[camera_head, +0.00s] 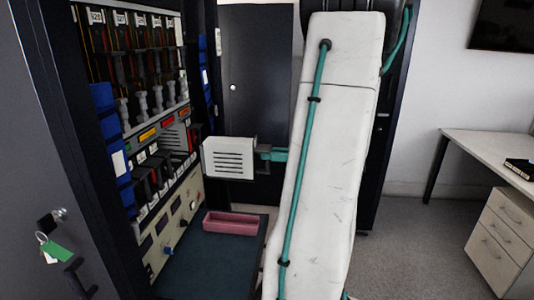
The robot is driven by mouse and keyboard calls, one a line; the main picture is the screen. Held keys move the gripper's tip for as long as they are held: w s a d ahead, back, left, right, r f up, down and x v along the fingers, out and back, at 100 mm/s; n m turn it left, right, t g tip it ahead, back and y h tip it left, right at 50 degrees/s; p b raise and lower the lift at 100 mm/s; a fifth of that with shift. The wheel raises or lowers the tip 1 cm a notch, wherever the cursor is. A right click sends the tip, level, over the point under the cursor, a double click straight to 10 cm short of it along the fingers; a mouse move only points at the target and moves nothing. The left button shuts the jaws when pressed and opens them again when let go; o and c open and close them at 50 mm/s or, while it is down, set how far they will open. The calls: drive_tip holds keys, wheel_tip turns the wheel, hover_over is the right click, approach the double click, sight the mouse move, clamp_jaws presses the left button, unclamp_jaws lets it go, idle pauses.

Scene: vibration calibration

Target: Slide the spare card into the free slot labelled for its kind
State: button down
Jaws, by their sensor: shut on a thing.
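The spare card appears to be a pale box-shaped module (228,157) with several dark vent slits. My gripper (266,153), with teal parts showing, is shut on its right end and holds it level in the air, to the right of the rack and above the pink tray. Fingertip contact is too small to see clearly. The rack (178,200) on the left has an upper row of cards under white number labels and a lower row with green, orange and red labels (147,134). I cannot read which slot is free.
A pink tray (230,222) lies empty on a dark work surface (205,265). A grey door (50,150) with keys (49,246) stands open at left. Blue bundles (110,125) line the rack's edge. A desk (495,150) stands at right, with open floor before it.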

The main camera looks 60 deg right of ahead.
approach(209, 151)
drive_tip(key=shift+w+d+f, duration=0.2)
drive_tip(key=shift+d, duration=0.3)
drive_tip(key=shift+w+d+f, duration=0.25)
drive_tip(key=shift+d, duration=0.2)
drive_tip(key=shift+x, duration=0.8)
drive_tip(key=shift+w, duration=0.15)
drive_tip(key=shift+x, duration=2.25)
drive_tip(key=shift+a, duration=0.1)
drive_tip(key=shift+x, duration=2)
drive_tip(key=shift+w, duration=0.1)
